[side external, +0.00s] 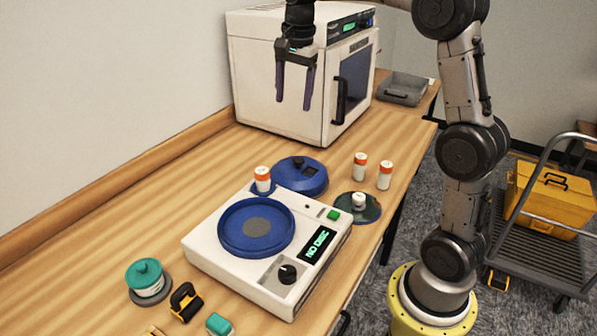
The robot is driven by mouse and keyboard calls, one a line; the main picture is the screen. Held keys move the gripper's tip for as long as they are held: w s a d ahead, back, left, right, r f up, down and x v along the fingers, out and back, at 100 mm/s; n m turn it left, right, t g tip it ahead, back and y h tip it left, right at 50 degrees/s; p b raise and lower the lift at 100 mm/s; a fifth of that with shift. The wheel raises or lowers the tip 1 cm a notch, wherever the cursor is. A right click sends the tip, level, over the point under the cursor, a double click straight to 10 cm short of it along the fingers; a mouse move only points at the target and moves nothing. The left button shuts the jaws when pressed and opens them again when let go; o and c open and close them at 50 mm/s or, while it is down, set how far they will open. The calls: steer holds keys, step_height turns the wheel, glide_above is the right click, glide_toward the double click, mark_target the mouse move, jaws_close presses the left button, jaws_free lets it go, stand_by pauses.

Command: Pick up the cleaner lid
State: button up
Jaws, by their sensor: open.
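A round blue lid (313,181) with a dark knob on top lies on the wooden table just behind the white disc machine (214,252); it looks like the cleaner lid. The machine's round blue well (257,228) is uncovered, with a grey centre, and its display reads "NO DISC". My gripper (294,102) hangs high above the table, fingers pointing down, open and empty. In the picture it is above the lid and well apart from it, in front of the white oven-like box.
White bottles with orange caps (360,166) stand right of and beside the lid. A dark disc (372,212) with a white knob-like piece lies at the right edge. A white box (270,90) stands behind. A teal-lidded jar (146,278) is front left. Left tabletop is clear.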

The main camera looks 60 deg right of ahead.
steer(key=m+g, duration=0.1)
glide_above(298, 158)
step_height(298, 158, down, 7)
steer(key=f, duration=0.6)
steer(key=shift+s+f, duration=0.25)
steer(key=shift+f, duration=0.05)
steer(key=shift+w+f, duration=0.15)
steer(key=shift+f, duration=3.1)
steer(key=shift+c, duration=0.2)
jaws_close()
